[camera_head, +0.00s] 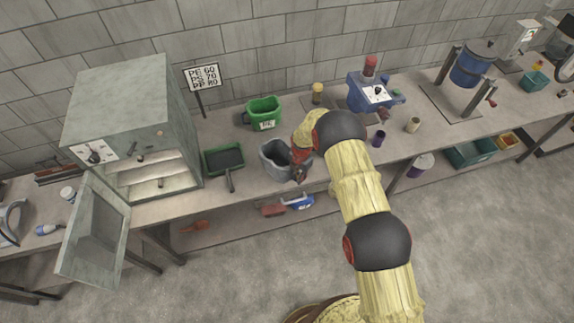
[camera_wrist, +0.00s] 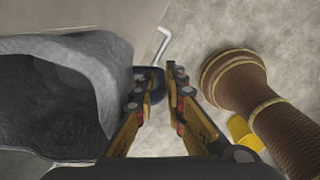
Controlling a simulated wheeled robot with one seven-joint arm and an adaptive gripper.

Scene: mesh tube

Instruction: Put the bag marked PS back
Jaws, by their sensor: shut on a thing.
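A grey open-topped bag (camera_head: 273,158) is at the bench's front edge, right of the black tray. I see no PS mark on its visible sides. It fills the left of the wrist view (camera_wrist: 75,95). My gripper (camera_head: 298,168) is at the bag's right side. In the wrist view its fingers (camera_wrist: 158,92) close on a dark rounded part beside the bag, which looks like its handle. I cannot tell whether the bag rests on the bench. A green bag (camera_head: 264,110) marked PE stands behind it. A sign (camera_head: 202,77) lists PE 60, PS 70, PP 80.
An oven (camera_head: 128,120) stands left with its door (camera_head: 95,230) open. A blue machine (camera_head: 373,92) and small cups stand right. A blue-and-white item (camera_head: 299,203) sits on the shelf below.

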